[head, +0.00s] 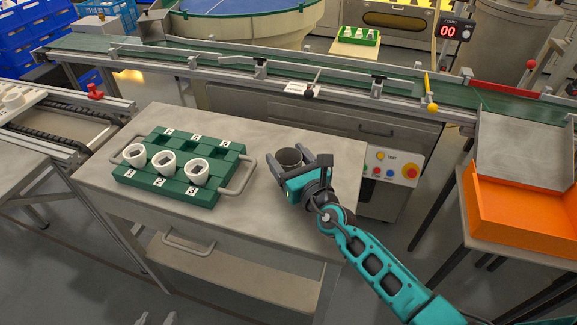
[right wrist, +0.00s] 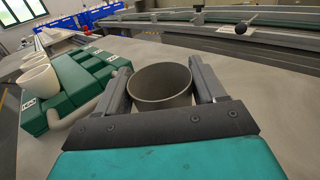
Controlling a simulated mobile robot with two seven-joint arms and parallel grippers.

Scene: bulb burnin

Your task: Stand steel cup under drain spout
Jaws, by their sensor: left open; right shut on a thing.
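The steel cup (head: 289,158) is a grey, open-topped cylinder at the right part of the steel worktable. My right gripper (head: 300,165) is shut on it. In the right wrist view the cup (right wrist: 160,90) sits upright between the two fingers, and its inside looks empty. I cannot tell whether its base touches the tabletop. Only two grey fingertips of my left gripper (head: 156,319) show at the bottom edge of the head view. They are apart, with nothing seen between them. I cannot make out a drain spout in either view.
A green tray (head: 140,185) with three white cups and a metal handle stands left of the steel cup. A conveyor (head: 220,58) runs behind the worktable (head: 255,225). A control panel (head: 391,167) is to the right. An orange bin (head: 520,225) stands further right. The table front is clear.

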